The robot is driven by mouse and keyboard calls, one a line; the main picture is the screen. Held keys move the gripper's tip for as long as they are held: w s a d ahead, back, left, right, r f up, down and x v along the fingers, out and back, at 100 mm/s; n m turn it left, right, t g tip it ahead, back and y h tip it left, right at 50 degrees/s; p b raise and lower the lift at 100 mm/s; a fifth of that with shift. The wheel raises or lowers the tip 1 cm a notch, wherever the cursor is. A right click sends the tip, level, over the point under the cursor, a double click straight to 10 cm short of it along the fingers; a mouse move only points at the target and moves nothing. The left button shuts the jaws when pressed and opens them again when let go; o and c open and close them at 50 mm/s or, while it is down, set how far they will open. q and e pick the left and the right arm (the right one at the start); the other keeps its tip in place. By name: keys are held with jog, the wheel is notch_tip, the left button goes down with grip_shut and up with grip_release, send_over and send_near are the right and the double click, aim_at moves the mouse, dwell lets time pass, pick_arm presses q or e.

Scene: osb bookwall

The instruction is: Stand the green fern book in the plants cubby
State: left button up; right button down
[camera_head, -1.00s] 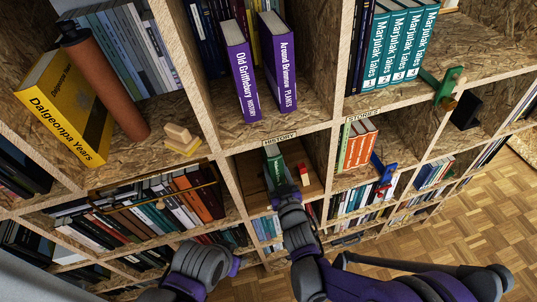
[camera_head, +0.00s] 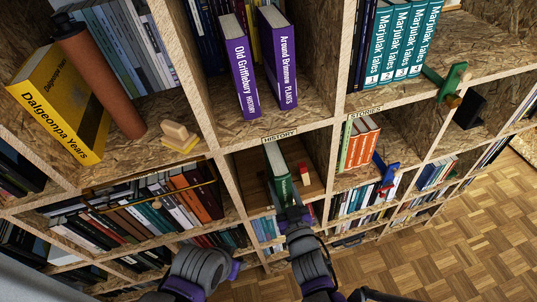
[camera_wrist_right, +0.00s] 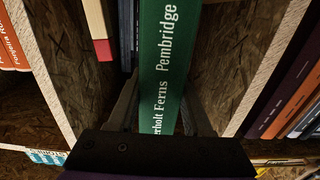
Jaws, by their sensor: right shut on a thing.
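The green fern book (camera_head: 277,160) is in or at the mouth of the cubby below the "HISTORY" label, with its spine toward me. In the right wrist view its spine (camera_wrist_right: 165,60) reads "Pembridge" and "Ferns". My right gripper (camera_head: 290,207) is shut on the near end of the book; its fingers show on both sides of the spine in the wrist view (camera_wrist_right: 160,118). Whether the book touches the cubby floor is hidden. No label reading "plants" is readable. Part of my left arm shows at the bottom, but its fingers are not seen.
A red-ended block (camera_head: 304,174) stands right of the green book. Wooden dividers flank the cubby. Orange books (camera_head: 358,146) and a blue object (camera_head: 384,174) are to the right. Purple books (camera_head: 240,70) stand above. A brass rail (camera_head: 150,200) crosses the dark books at left.

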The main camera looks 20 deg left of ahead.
jog(key=b+v, duration=0.1)
jog(key=v, duration=0.8)
jog(key=shift+s+d+b, duration=0.2)
jog(key=shift+s+b, duration=0.1)
jog(key=shift+b, duration=0.05)
